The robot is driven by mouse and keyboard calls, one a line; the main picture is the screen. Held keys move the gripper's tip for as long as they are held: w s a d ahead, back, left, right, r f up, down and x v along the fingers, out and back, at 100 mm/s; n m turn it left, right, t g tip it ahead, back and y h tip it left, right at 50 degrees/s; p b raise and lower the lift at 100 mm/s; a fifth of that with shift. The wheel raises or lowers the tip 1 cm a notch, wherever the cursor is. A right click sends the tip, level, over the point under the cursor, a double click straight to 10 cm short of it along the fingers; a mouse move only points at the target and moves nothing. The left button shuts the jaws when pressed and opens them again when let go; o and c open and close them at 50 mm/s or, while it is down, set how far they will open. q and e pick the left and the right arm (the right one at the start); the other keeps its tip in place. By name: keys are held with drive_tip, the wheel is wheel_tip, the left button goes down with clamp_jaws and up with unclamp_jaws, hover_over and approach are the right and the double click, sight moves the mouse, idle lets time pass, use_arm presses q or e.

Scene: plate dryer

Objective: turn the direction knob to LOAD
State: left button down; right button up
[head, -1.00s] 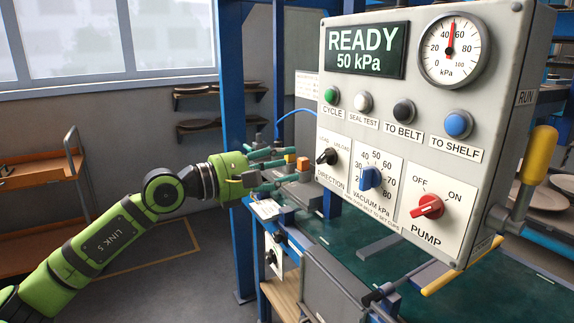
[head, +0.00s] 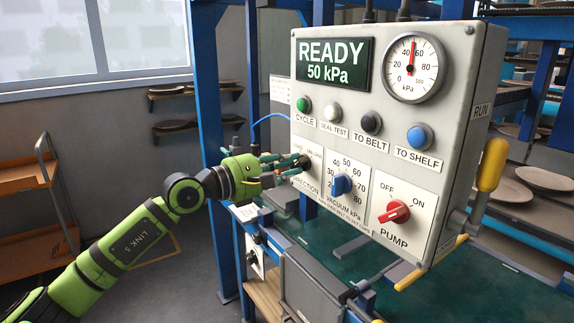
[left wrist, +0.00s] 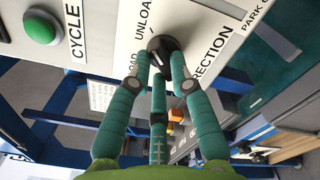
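The direction knob (left wrist: 163,44) is black and round, on a white plate with LOAD and UNLOAD marks on the grey control panel (head: 450,110). In the left wrist view, the fingertips of my left gripper (left wrist: 162,62) are right at the knob, one on each side, with the third finger below. Whether they press on it I cannot tell. In the head view, my left gripper (head: 292,166) reaches the plate from the left and covers part of the knob and lettering. The knob's pointer direction is not clear. My right gripper is not in view.
The blue vacuum knob (head: 341,184) is close on the right, and the red pump knob (head: 394,212) further right. The green CYCLE button (head: 304,104) is just above. A yellow handle (head: 491,165) stands at the panel's right side. The display reads READY 50 kPa.

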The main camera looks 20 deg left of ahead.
use_arm(q)
drive_tip(key=n+p, duration=1.4)
drive_tip(key=n, duration=0.3)
drive_tip(key=shift+f+n+p, duration=0.1)
drive_tip(key=shift+n+p, duration=0.2)
drive_tip(key=shift+p, duration=0.05)
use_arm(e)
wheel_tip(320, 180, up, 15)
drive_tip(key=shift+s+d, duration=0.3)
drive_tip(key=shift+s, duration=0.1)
use_arm(q)
drive_tip(key=shift+f+n, duration=0.1)
drive_tip(key=shift+n, duration=0.2)
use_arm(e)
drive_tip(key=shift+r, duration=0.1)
use_arm(q)
drive_tip(key=c, duration=1.1)
unclamp_jaws()
drive_tip(key=shift+f, duration=0.1)
